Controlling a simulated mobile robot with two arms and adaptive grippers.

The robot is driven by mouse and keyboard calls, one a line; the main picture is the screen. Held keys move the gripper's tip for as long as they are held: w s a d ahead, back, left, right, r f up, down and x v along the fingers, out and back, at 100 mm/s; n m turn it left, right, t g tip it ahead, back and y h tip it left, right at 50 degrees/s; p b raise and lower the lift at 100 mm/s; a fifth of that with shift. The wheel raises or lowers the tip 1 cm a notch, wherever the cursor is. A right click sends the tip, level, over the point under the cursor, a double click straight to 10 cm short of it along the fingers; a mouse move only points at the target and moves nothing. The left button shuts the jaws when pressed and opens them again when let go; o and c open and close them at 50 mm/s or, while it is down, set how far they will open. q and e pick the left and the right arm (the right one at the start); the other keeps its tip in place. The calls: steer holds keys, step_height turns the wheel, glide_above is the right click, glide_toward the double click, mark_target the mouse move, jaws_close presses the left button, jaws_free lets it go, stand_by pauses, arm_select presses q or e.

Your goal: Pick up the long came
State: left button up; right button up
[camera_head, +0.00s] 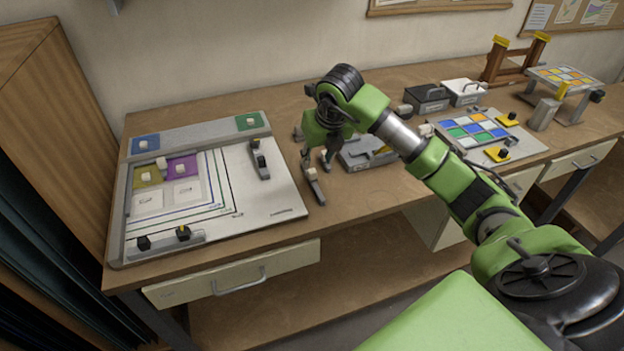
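My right gripper (316,160) is over the middle of the bench, just right of the white layout board (275,205). Its two dark fingertips look spread apart, pointing down. A narrow grey bar with a pale knob (316,190), which looks like the long came, lies just below the fingertips, close to the board's right edge. Its far part is hidden near the fingers, and I cannot tell whether they touch the knob. My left gripper is not in view.
The board carries olive and purple panes (186,166), with blue and green squares on its back rail. A grey tray (362,156) sits right of the gripper, partly behind my arm. A board of coloured tiles (483,128) and two boxes (428,97) stand farther right.

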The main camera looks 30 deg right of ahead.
mark_target(312, 171)
steer(key=x, duration=0.2)
steer(key=shift+w+f, duration=0.15)
steer(key=shift+f, duration=0.15)
steer(key=shift+w+f+p, duration=0.1)
steer(key=shift+f+p, duration=0.15)
steer(key=shift+p, duration=0.2)
steer(key=p+x, duration=0.1)
steer(key=x, duration=0.2)
steer(key=shift+w+a+f+p, duration=0.2)
steer(key=shift+f+p, duration=0.1)
steer(key=shift+p, duration=0.05)
steer(key=shift+w+d+f, duration=0.15)
steer(key=shift+w+f, duration=0.05)
steer(key=shift+f, duration=0.3)
steer(key=shift+r, duration=0.1)
jaws_close()
